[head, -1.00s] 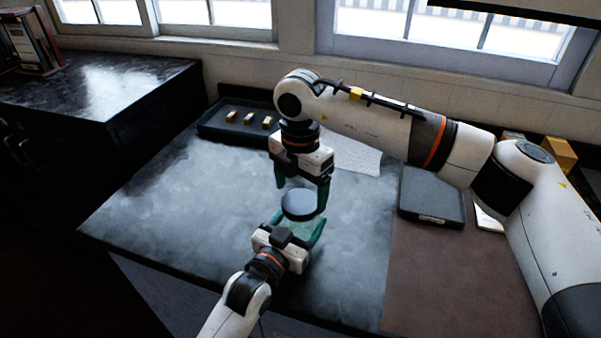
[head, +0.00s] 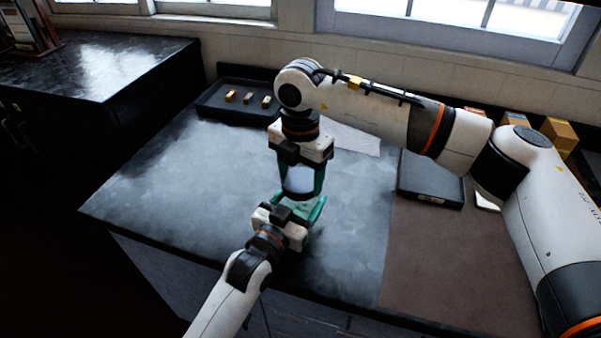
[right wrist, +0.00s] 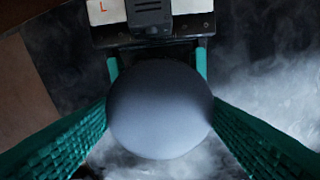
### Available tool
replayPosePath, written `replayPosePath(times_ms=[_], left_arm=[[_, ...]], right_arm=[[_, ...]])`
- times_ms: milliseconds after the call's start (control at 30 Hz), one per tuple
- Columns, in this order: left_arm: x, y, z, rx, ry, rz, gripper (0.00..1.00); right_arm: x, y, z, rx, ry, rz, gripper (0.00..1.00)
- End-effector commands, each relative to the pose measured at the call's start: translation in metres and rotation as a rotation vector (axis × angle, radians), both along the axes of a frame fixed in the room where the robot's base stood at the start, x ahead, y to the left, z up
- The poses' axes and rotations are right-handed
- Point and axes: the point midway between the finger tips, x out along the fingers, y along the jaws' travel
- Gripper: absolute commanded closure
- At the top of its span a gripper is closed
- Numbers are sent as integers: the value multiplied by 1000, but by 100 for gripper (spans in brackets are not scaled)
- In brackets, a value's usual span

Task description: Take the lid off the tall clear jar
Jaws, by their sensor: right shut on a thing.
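The tall clear jar is mostly hidden under its dark round lid (head: 299,181) and behind my left gripper. The lid fills the middle of the right wrist view (right wrist: 160,110), seen from above. My right gripper (head: 299,191) points down from above, its green fingers shut on the lid at both sides. My left gripper (head: 303,209) reaches in from the front, below the lid, with its green fingers either side of where the jar stands. Whether those fingers press on the jar is hidden. I see no gap between lid and jar.
A black tray (head: 210,109) with several small yellowish blocks lies at the back left. A pale sheet (head: 355,140) is behind my right gripper.

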Motion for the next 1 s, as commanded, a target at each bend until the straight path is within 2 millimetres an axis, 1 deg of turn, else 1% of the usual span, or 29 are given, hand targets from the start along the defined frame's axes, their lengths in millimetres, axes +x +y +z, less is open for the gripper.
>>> replayPosePath(times_ms=[1000], left_arm=[[0, 0, -1, 2, 1, 1, 92]], right_arm=[[0, 0, 2, -2, -2, 2074, 61]])
